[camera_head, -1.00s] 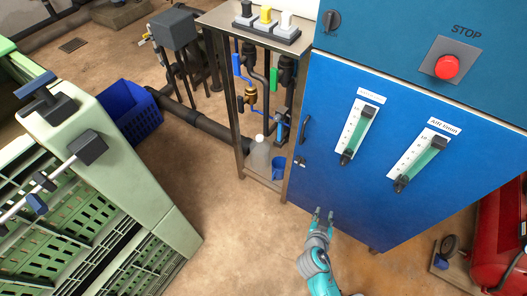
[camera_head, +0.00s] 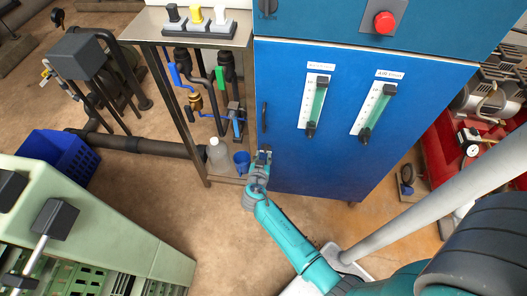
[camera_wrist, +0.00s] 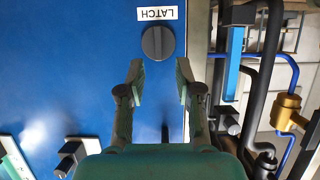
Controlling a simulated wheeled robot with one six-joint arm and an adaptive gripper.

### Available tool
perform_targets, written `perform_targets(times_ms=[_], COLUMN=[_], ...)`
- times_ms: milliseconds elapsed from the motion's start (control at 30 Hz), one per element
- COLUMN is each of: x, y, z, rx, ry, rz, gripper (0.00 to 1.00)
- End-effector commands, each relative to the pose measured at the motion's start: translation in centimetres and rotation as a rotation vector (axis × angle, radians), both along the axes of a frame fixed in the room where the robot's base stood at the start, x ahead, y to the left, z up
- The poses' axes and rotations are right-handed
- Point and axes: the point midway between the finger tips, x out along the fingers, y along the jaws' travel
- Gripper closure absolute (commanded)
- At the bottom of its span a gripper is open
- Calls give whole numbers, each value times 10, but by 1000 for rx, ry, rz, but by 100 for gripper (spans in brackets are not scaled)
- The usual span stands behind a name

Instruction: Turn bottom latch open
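The bottom latch (camera_wrist: 158,42) is a round dark knob on the blue cabinet door (camera_wrist: 75,70). A white label reading LATCH (camera_wrist: 158,13) sits beside it and appears upside down in the wrist view. The knob's raised bar looks roughly upright in that view. My gripper (camera_wrist: 160,72) is open and empty, its two fingers spread on either side of the line to the knob, with the knob beyond the tips. In the head view my gripper (camera_head: 263,157) is at the door's lower left edge, hiding the latch there.
A dark door handle (camera_head: 264,117) is above my gripper. A steel stand (camera_head: 203,165) with pipes, a bottle (camera_head: 219,155) and a blue cup (camera_head: 241,162) is close on the left. Two flow meters (camera_head: 317,103) are on the door. Open floor lies in front.

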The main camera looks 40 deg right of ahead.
Motion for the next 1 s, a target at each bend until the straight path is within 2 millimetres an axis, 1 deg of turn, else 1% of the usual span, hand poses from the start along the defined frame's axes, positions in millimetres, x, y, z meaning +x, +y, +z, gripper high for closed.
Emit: perform_targets(times_ms=[33,233,400,667,700,767,800,1000], x=[5,18,22,23,23,23,23,22], y=[-8,-24,-29,-29,-29,-29,-29,-29], z=[-3,-12,-15,-16,-16,-15,-15,-16], rx=[0,0,1,1,1,1,1,1], ry=[0,0,0,1,1,1,1,1], rz=[-4,-1,0,0,0,0,0,0], gripper=[66,66,66,66,76,91,100,100])
